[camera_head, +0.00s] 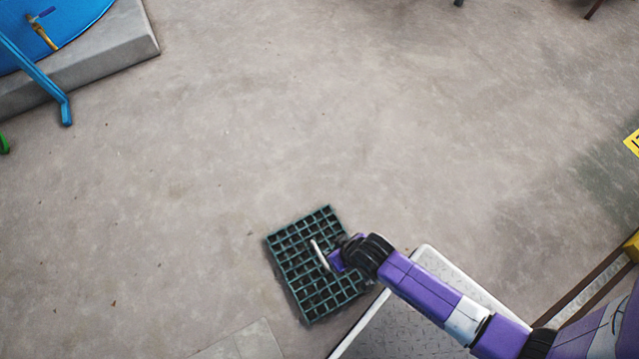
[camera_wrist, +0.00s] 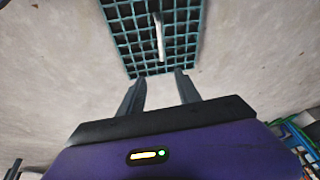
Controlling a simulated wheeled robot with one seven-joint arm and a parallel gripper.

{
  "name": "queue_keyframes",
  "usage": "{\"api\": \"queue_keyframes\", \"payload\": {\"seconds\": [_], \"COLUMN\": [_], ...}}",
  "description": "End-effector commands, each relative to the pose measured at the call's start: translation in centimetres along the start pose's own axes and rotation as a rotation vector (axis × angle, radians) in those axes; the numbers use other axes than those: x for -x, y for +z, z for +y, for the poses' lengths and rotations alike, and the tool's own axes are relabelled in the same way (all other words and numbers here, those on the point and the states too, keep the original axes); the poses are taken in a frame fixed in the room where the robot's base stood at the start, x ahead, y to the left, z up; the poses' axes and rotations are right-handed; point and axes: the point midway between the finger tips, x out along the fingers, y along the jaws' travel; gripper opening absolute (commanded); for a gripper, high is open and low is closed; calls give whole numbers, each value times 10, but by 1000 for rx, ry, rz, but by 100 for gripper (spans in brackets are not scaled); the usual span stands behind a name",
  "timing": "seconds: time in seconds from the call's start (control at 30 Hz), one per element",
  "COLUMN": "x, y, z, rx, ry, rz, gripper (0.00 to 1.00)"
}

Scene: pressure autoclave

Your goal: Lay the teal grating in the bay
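The teal grating (camera_head: 293,290) is a rectangular grid, lower centre in the head view; my gripper (camera_head: 336,259) overlaps its right part there. A pale, bar-like handle (camera_head: 318,254) stands out near its middle. In the wrist view the grating (camera_wrist: 122,47) fills the top centre, with the pale handle (camera_wrist: 160,37) on it. My gripper (camera_wrist: 159,77) has its two dark fingers apart with nothing between them, pointing toward the grating's near edge. The handle lies beyond the fingertips. Whether the grating lies flat on the floor or is raised is hard to tell. I cannot identify the bay.
A grey plate with a pale rim (camera_head: 430,253) lies under my arm at lower right. A lighter floor patch (camera_head: 243,343) is at the bottom. A concrete plinth (camera_head: 110,50) with blue equipment (camera_head: 65,25) stands upper left. The middle floor is clear.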

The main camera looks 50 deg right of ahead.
Motion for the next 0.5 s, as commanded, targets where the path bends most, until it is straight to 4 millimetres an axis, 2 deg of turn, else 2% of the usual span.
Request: {"api": "queue_keyframes", "payload": {"seconds": [0.03, 0.1, 0.2, 0.3, 0.5], "x": [-43, -73, -104, -121, -135], "y": [1, 2, 1, 0, 0], "z": [-1, -4, -7, -10, -13], "rx": [-14, -37, -62, -80, -96], "ry": [11, 29, 52, 70, 87], "rz": [-51, -130, -228, -298, -363], "gripper": [40, 40, 40, 40, 40]}}
